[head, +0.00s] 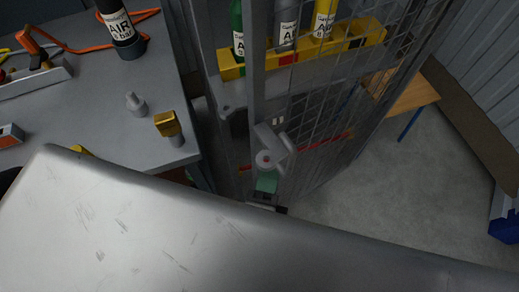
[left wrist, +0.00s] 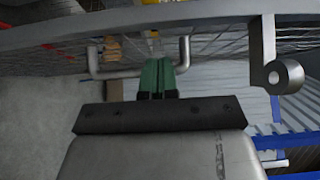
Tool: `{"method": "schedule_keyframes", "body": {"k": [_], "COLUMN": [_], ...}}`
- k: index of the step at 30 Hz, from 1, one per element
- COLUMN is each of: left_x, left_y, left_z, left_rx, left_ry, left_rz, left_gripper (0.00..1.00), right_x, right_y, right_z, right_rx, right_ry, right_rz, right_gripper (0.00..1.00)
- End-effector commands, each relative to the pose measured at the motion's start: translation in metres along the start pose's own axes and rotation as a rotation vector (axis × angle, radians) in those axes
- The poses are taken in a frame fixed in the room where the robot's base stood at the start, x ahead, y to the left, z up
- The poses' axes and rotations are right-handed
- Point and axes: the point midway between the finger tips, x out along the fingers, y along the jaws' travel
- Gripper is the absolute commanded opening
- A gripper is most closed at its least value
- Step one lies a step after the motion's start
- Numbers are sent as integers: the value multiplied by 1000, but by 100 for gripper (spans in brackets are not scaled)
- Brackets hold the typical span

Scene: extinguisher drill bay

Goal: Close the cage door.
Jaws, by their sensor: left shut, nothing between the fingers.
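The cage door (head: 325,115) is a grey metal frame with wire mesh, standing upright in the middle of the head view. A grey door handle (head: 284,140) and a round metal latch piece (head: 265,158) sit on its near edge. I cannot tell how far open the door is. My left gripper (head: 266,184) has green fingers, shut and empty, just below the latch piece. In the left wrist view the shut fingers (left wrist: 158,74) point at the bent handle (left wrist: 115,73) on the door frame (left wrist: 200,14). Contact with the handle is unclear. My right gripper is out of view.
Inside the cage, green, grey and yellow cylinders (head: 324,18) stand behind a yellow rack bar (head: 305,50). A grey workbench (head: 90,100) with tools and a black air cylinder (head: 120,30) is at left. A wooden table (head: 410,95) stands behind at right.

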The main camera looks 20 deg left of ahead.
Motion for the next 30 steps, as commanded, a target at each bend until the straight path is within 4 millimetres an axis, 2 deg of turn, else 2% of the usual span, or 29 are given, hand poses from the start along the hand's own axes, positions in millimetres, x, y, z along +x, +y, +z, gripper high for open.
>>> {"method": "schedule_keyframes", "body": {"k": [1, 3, 9, 24, 30], "left_x": [12, 24, 41, 48, 72], "left_y": [-4, -3, -2, 0, -2], "left_z": [0, 2, 22, 30, 52], "left_rx": [-1, -1, 1, 1, 6], "left_ry": [-5, -4, -1, 0, 1], "left_rz": [-3, -1, -2, -2, 0], "left_gripper": [0, 0, 0, 0, 0], "right_x": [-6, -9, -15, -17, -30], "right_y": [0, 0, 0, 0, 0], "right_z": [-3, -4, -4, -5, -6], "right_rx": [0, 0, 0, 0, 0], "right_ry": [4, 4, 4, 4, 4], "right_rz": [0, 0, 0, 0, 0], "right_gripper": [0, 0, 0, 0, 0]}}
